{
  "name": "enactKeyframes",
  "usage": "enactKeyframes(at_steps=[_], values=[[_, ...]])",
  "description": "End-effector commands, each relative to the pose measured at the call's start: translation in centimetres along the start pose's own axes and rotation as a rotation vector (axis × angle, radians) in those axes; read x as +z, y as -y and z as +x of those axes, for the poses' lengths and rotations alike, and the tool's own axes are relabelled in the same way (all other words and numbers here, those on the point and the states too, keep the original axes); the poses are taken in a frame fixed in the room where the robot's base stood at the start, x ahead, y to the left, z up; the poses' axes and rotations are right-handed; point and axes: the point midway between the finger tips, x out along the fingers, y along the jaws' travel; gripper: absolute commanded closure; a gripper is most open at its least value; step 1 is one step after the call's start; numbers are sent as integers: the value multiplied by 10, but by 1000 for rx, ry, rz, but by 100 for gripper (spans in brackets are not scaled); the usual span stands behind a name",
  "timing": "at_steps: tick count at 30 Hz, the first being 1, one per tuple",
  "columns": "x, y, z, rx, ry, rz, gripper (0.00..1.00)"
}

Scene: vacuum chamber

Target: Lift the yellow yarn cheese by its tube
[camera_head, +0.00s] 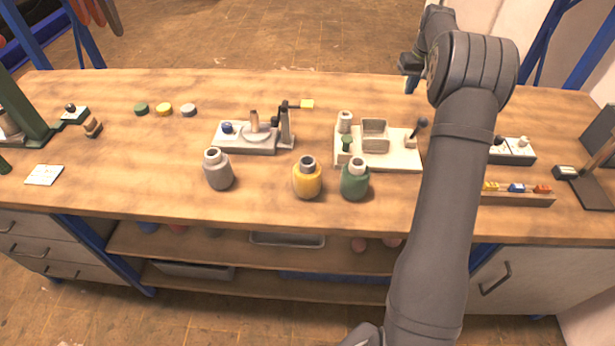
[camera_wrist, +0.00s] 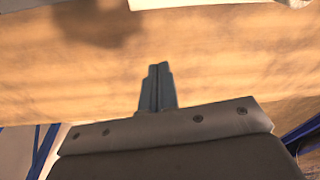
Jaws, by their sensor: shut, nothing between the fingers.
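The yellow yarn cheese (camera_head: 307,182) stands upright near the front edge of the table in the head view, with its tube sticking up from the top. A grey cheese (camera_head: 218,172) stands to its left and a green cheese (camera_head: 354,182) close to its right. My gripper (camera_head: 409,88) is above the table's back right part, far from the yellow cheese. In the wrist view its fingers (camera_wrist: 157,85) are together and empty over bare wood. The yellow cheese does not show in the wrist view.
Behind the cheeses stand a grey-based device (camera_head: 247,146) with a post and a white-based fixture (camera_head: 385,160) with a box and a knobbed lever. A wooden rack (camera_head: 518,199) lies at the right.

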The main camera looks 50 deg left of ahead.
Motion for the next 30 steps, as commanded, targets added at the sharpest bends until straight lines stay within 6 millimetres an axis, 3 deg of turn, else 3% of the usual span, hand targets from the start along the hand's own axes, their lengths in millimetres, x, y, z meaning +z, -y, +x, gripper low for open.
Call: enactKeyframes(at_steps=[4, 18, 26, 30], values=[[0, 0, 0, 0, 0, 0, 98], [0, 0, 0, 0, 0, 0, 9], [0, 2, -1, 0, 0, -2, 9], [3, 30, -12, -1, 8, -30, 9]])
